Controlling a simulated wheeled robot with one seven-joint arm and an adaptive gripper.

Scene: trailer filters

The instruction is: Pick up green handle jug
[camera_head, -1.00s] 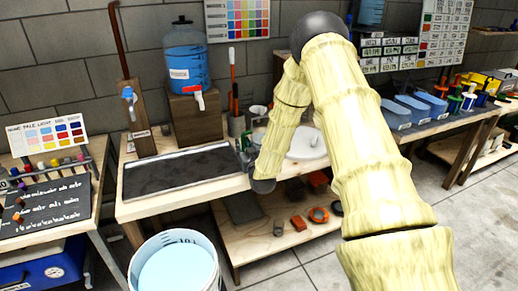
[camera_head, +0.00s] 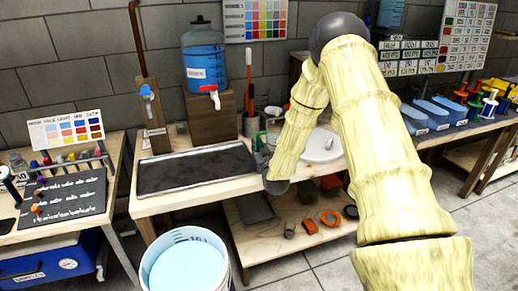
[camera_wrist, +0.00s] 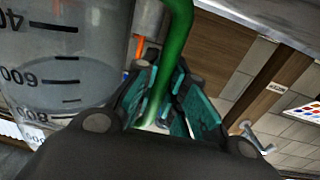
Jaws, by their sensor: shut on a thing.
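In the wrist view the green handle (camera_wrist: 176,38) passes between the teal-padded fingers of my gripper (camera_wrist: 166,88), which is shut on it. The jug's clear body (camera_wrist: 55,70), with black graduation marks, fills the left of the wrist view beside the fingers. It looks tilted in that picture. In the head view the dark end of my arm is over the workbench (camera_head: 165,205), at its right part near the grey tray. The jug cannot be made out clearly there, and my fingers are mostly hidden by the arm.
A dark grey tray (camera_head: 197,168) lies on the bench. A blue water bottle (camera_head: 203,58) with a red tap stands on a wooden block behind it. A white bucket (camera_head: 187,262) stands on the floor in front. A white basin (camera_head: 320,148) is right of my wrist.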

